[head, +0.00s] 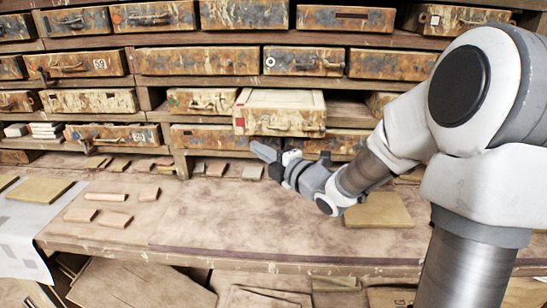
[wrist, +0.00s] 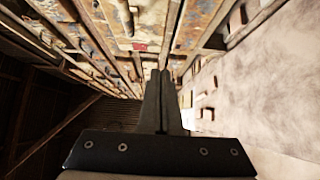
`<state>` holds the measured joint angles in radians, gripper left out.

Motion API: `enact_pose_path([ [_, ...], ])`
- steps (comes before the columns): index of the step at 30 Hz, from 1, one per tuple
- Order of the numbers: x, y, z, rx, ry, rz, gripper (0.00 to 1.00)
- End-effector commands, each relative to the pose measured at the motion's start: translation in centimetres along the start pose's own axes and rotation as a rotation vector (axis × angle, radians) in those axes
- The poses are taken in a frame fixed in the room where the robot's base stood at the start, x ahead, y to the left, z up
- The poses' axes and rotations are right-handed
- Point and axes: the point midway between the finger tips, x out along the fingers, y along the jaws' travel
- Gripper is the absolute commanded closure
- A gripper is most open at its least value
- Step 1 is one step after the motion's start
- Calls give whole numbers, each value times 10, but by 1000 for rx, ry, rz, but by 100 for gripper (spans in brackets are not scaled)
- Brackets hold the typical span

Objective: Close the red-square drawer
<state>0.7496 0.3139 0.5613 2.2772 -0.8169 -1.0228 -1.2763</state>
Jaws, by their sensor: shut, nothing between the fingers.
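The red-square drawer (head: 278,120) sticks out of the wooden rack in the middle of the head view, with its pale top showing. My gripper (head: 262,150) is shut and empty, just below the drawer front. In the wrist view its dark fingers (wrist: 161,75) lie together, pointing along the rack. I cannot tell whether they touch the drawer.
Several other worn drawers (head: 196,62) fill the rack around it. Below is a worn workbench (head: 230,210) with several small tiles (head: 105,197) at left and a yellowish square slab (head: 379,210) under my arm. The bench's middle is clear.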

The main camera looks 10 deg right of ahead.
Motion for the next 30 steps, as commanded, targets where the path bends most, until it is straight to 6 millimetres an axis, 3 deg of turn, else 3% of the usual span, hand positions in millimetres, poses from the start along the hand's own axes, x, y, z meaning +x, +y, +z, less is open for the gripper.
enact_pose_path([
  [2,17,0,0,4,2,1,100],
  [9,35,1,22,2,-1,1,100],
  [26,41,0,29,1,-1,0,100],
  [30,52,-1,39,1,1,3,100],
])
